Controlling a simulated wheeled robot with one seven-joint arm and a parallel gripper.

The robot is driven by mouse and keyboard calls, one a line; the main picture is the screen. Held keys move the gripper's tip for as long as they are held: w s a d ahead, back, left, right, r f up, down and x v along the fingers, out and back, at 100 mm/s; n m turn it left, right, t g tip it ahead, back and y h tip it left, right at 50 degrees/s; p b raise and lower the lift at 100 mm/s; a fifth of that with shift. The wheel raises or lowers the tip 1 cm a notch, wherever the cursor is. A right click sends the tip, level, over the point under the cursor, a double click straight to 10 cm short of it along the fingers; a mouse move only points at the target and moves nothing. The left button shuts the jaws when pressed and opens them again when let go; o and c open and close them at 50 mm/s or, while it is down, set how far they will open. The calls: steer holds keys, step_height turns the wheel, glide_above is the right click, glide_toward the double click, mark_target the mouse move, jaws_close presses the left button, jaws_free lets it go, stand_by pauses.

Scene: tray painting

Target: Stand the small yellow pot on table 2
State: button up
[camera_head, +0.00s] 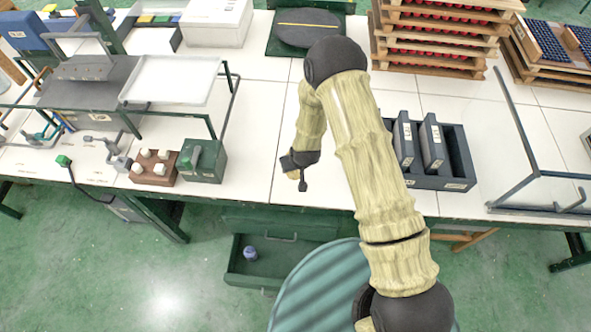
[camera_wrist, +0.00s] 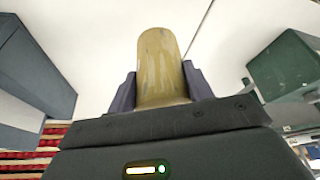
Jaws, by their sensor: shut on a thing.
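The small yellow pot (camera_wrist: 162,62) is between the two fingers of my gripper (camera_wrist: 162,88) in the wrist view. Its side is dull yellow with streaks; its lower part is hidden behind the gripper. In the head view my gripper (camera_head: 297,170) hangs above the front edge of the white table (camera_head: 325,187). Only a small bit of the pot (camera_head: 293,175) shows there. I cannot tell how high above the table the pot is. No label says which table is table 2.
A green box (camera_head: 204,160) and a brown block with white knobs (camera_head: 153,168) stand left of my gripper. A dark grey crate (camera_head: 459,162) with upright cases is on the right. Behind are stacked wooden trays (camera_head: 440,40). Below, a green drawer (camera_head: 262,262) is open. The tabletop near my gripper is clear.

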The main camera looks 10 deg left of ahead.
steer(key=shift+f+p, duration=0.7)
steer(key=shift+f, duration=1.35)
steer(key=shift+f, duration=0.1)
steer(key=o, duration=0.7)
steer(key=shift+o, duration=0.2)
steer(key=b+v, duration=0.2)
steer(key=v, duration=1)
steer(key=shift+b, duration=0.4)
steer(key=shift+d, duration=0.1)
